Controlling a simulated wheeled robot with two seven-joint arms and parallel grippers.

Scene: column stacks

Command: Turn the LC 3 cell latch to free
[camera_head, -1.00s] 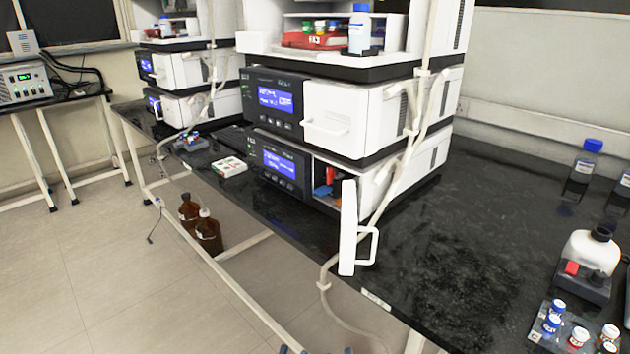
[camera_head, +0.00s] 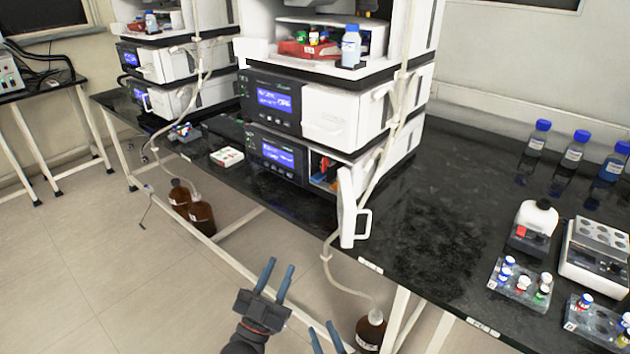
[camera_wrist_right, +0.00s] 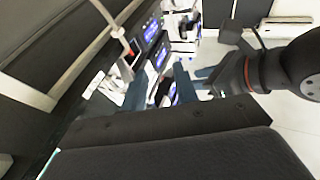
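The nearer column stack has a lower module (camera_head: 278,152) with its white door (camera_head: 349,207) swung open. Inside its compartment, small red and blue parts (camera_head: 323,174) show. The latch itself is too small to make out, and I cannot read which stack is LC 3. My left gripper (camera_head: 279,277) is open and empty, in front of the bench and below the open door. My right gripper (camera_head: 325,335) is low at the bottom edge, its fingers apart with nothing seen between them. In the right wrist view its two blue fingers (camera_wrist_right: 160,88) are apart, with the stacks beyond.
The black bench top (camera_head: 425,215) is clear right of the stack. Vial racks (camera_head: 520,285), a white bottle (camera_head: 533,222) and blue-capped bottles (camera_head: 574,152) stand farther right. Brown bottles (camera_head: 201,215) stand on the floor. A pale tube (camera_head: 328,245) hangs beside the open door.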

